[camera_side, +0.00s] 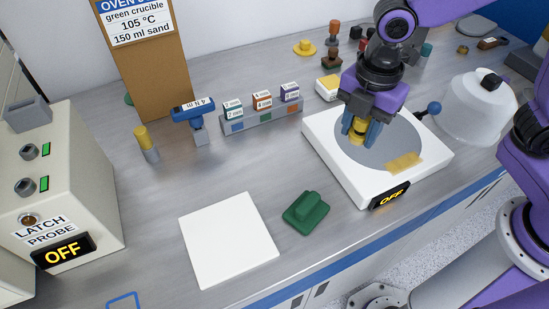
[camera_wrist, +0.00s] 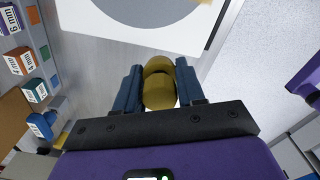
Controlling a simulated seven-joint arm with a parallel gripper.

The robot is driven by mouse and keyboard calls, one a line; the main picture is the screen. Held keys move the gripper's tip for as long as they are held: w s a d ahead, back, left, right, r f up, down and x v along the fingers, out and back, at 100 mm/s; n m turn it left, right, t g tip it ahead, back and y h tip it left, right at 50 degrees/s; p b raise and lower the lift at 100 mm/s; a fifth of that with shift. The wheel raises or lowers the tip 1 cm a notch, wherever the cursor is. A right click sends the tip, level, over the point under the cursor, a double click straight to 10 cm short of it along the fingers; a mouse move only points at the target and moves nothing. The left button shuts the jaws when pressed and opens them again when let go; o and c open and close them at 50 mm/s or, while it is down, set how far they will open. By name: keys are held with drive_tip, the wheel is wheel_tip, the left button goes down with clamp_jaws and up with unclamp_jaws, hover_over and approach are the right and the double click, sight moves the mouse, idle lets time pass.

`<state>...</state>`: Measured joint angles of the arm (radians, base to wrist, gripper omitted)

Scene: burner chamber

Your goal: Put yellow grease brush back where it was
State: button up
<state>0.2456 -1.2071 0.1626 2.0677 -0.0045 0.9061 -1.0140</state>
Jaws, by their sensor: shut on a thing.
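My gripper (camera_side: 358,124) is pointing down over the grey disc of the white plate unit. Its blue fingers are shut on a yellow object (camera_side: 357,132), which looks like the yellow grease brush. In the wrist view the yellow piece (camera_wrist: 158,92) shows as rounded parts between the two fingers. Its lower end is partly hidden, and I cannot tell whether it touches the disc. The white plate unit (camera_side: 330,150) reads OFF and has a tan strip (camera_side: 403,161) on its disc.
A green block (camera_side: 306,209) and a white square pad (camera_side: 228,239) lie in front. A rack (camera_side: 262,118) of small labelled boxes, a blue tool (camera_side: 194,113) and a yellow-topped cylinder (camera_side: 146,143) stand left. A glass dome (camera_side: 478,108) stands right. A yellow disc-shaped item (camera_side: 304,47) lies behind.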

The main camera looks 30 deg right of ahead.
drive_tip(key=w+a, duration=0.1)
drive_tip(key=a, duration=0.2)
hover_over(273, 160)
drive_tip(key=f, duration=0.5)
drive_tip(key=s+f, duration=0.1)
drive_tip(key=f, duration=0.2)
drive_tip(key=shift+d+f, duration=0.25)
drive_tip(key=shift+d, duration=0.05)
drive_tip(key=shift+w+a+f, duration=0.25)
drive_tip(key=shift+w+f, duration=0.15)
drive_tip(key=shift+f, duration=1.7)
drive_tip(key=shift+f, duration=0.1)
drive_tip(key=shift+f, duration=0.1)
drive_tip(key=o, duration=1)
